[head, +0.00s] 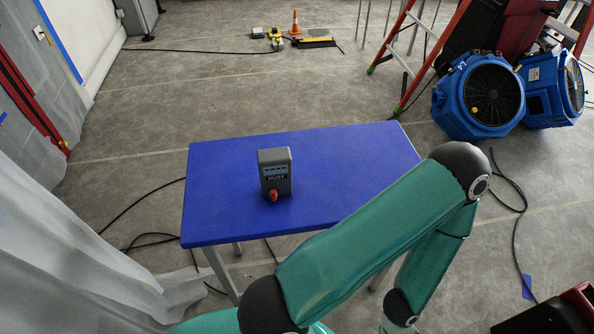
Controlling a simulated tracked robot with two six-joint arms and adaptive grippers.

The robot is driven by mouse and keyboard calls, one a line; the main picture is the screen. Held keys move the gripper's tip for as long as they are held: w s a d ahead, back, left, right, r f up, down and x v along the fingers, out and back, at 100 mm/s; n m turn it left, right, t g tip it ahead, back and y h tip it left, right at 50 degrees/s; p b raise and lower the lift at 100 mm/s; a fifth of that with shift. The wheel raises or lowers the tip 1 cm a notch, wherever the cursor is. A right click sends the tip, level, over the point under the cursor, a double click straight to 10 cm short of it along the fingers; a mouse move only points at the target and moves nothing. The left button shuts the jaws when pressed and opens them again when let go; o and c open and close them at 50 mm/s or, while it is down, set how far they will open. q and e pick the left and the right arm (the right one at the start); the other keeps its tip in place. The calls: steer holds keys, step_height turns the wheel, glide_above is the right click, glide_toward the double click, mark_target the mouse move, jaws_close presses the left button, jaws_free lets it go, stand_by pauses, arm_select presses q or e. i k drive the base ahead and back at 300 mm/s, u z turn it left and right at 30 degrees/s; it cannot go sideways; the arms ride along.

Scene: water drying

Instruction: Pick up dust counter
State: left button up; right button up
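The dust counter (275,170) is a small dark grey box with "DUST" lettering and a red knob at its lower front. It stands upright on a blue table (345,160), left of the table's middle. One of my green arms crosses the front right of the table, bent, and hides part of its near right edge. The end of that arm runs out of the bottom of the view, so its gripper is not seen. No gripper is in view, and nothing touches the dust counter.
Blue air blowers (480,95) and a red ladder (405,60) stand at the back right. Black cables (150,205) lie on the floor around the table. A plastic sheet (70,260) hangs at left. An orange cone (295,22) stands far back. The tabletop around the counter is clear.

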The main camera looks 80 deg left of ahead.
mark_target(275, 165)
steer(key=z, duration=0.3)
steer(key=i, duration=0.65)
steer(key=u, duration=1.9)
steer(key=i, duration=0.3)
steer(key=u, duration=2.25)
steer(key=k, duration=0.6)
steer(key=u, duration=0.25)
steer(key=i, duration=0.6)
steer(key=z, duration=0.3)
steer(key=k, duration=0.15)
steer(key=u, duration=0.2)
